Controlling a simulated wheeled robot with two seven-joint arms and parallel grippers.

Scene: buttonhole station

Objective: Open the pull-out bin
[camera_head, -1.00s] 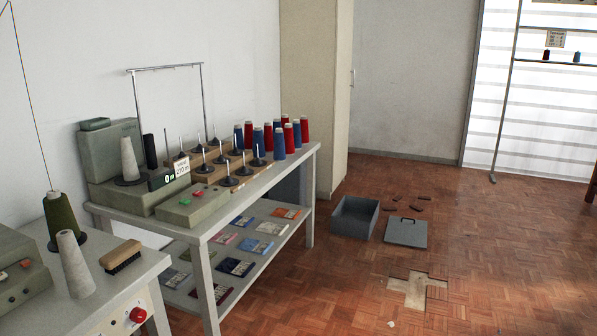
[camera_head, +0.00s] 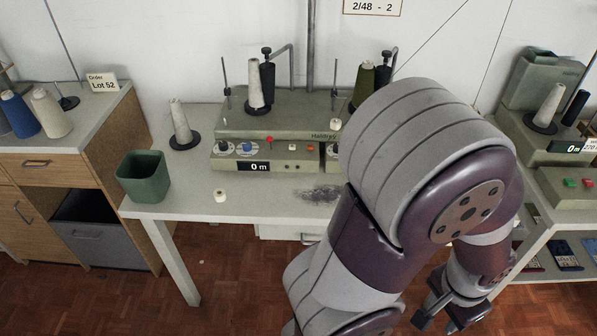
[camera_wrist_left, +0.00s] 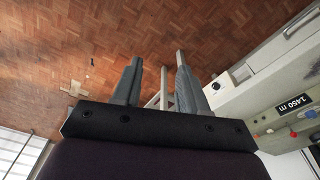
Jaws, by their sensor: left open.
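The pull-out bin (camera_head: 110,248) is a grey box with a handle on its front, at the left in the head view. It sits in the lower opening of a wooden cabinet (camera_head: 125,140), with a dark gap above its front. It looks pushed in, its front near the cabinet face. My left gripper (camera_head: 443,314) is at the bottom right, far from the bin, open and empty. In the left wrist view its two fingers (camera_wrist_left: 158,62) are apart over floor, and the bin does not show there. My right gripper is not in view.
A white table (camera_head: 240,208) with a winding machine (camera_head: 270,135) and a green bin (camera_head: 143,177) stands right of the cabinet. My left arm crosses in front of this table. Another bench (camera_head: 560,190) is at the right. The floor before the cabinet looks clear.

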